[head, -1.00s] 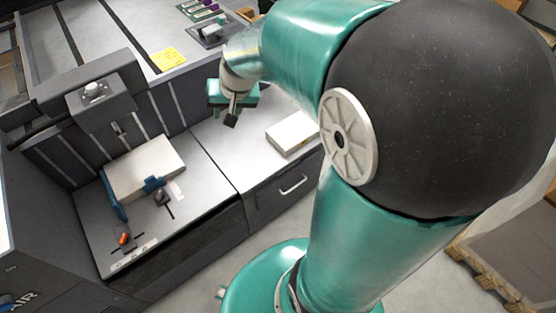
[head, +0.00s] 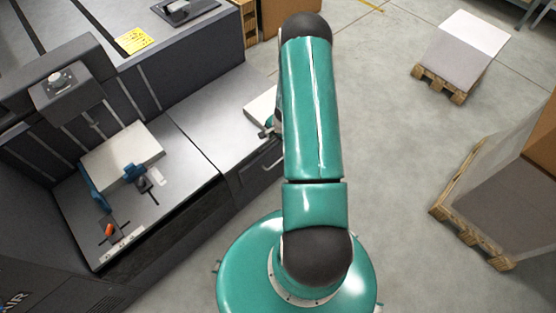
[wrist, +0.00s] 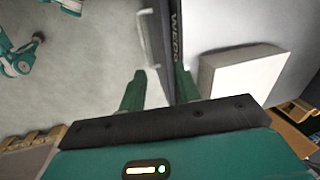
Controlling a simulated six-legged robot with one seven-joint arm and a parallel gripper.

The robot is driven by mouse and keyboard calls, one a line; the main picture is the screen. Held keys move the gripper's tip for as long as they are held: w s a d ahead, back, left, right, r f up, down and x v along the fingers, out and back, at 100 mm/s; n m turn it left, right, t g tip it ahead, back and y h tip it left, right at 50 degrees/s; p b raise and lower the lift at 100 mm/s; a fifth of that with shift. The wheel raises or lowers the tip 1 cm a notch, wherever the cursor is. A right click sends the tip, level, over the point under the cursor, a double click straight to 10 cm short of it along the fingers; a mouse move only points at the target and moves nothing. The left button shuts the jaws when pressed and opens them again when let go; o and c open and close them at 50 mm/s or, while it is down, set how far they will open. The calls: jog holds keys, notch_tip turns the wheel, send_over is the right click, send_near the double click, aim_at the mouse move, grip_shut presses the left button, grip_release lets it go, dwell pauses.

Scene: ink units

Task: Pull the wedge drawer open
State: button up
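The wedge drawer is a dark front (head: 252,178) under the right part of the grey counter in the head view, and it looks closed. Its pale bar handle (head: 271,161) shows just left of my arm. In the wrist view the drawer front's edge carries partly hidden white lettering (wrist: 178,42), and the handle (wrist: 147,38) stands out from it. My gripper (wrist: 160,85) has its two green fingers apart, pointing toward the handle and drawer edge. Nothing is held, and I cannot see contact with the handle. In the head view my arm mostly hides the gripper.
A white block (head: 262,106) lies on the counter above the drawer, and also shows close to the gripper in the wrist view (wrist: 240,76). A tray with a pale block (head: 122,155) and blue stops is at left. Open floor (head: 400,150) lies right, with pallets beyond.

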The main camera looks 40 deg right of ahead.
jog(key=m, duration=0.1)
send_near(277, 162)
jog(key=x, duration=0.7)
jog(key=shift+w+f, duration=0.2)
jog(key=shift+f, duration=0.15)
grip_shut()
